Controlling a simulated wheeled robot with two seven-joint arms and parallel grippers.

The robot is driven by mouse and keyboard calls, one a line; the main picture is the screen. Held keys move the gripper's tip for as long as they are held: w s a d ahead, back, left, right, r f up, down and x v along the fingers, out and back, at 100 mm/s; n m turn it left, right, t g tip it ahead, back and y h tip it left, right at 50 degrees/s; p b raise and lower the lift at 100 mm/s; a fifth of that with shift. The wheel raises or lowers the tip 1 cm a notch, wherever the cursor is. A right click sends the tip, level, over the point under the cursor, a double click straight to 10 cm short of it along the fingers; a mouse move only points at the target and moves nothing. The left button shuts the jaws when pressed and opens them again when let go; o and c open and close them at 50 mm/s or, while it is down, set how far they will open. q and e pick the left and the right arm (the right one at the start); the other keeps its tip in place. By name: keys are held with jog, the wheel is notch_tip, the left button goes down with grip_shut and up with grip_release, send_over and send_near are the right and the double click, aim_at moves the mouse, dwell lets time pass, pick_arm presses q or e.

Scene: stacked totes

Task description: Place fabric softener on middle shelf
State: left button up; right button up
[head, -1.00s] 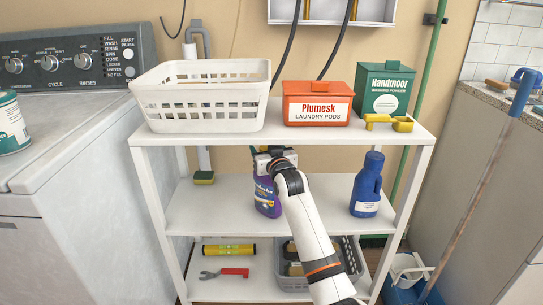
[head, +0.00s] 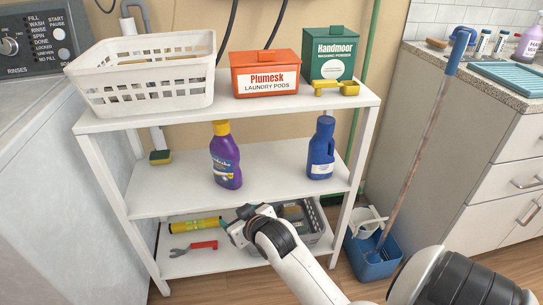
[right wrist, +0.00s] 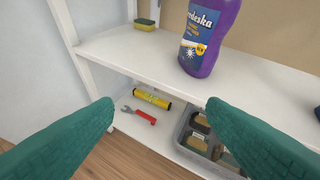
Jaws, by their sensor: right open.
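A purple bottle (head: 225,158) with a yellow cap, likely the fabric softener, stands upright on the middle shelf (head: 270,165) of a white rack. In the right wrist view, the purple bottle (right wrist: 207,35) shows at the top, its upper part cut off, beyond and above the fingers. My right gripper (head: 238,222) is in front of the rack, lower than the middle shelf and apart from the bottle. In its wrist view, the two teal fingers (right wrist: 160,112) are spread with nothing between them. My left gripper is not in view.
A blue bottle (head: 320,150) stands right of the purple one; a sponge (head: 160,157) lies at the left. The top shelf holds a white basket (head: 150,95), an orange box (head: 265,85) and a green box (head: 328,60). A grey crate (head: 318,238) sits below.

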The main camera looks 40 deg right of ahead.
jog(key=s+a+f+g, duration=0.2)
jog(key=s, duration=0.6)
jog(key=s+a+f+n+g+y, duration=0.1)
jog(key=s+a+f+g, duration=0.2)
jog(key=s, duration=0.4)
jog(key=s+a+f+n+g, duration=0.1)
jog(key=s+a+f+g, duration=0.2)
jog(key=s, duration=0.5)
jog(key=shift+s+a+y, duration=0.2)
jog(key=shift+s+y, duration=0.1)
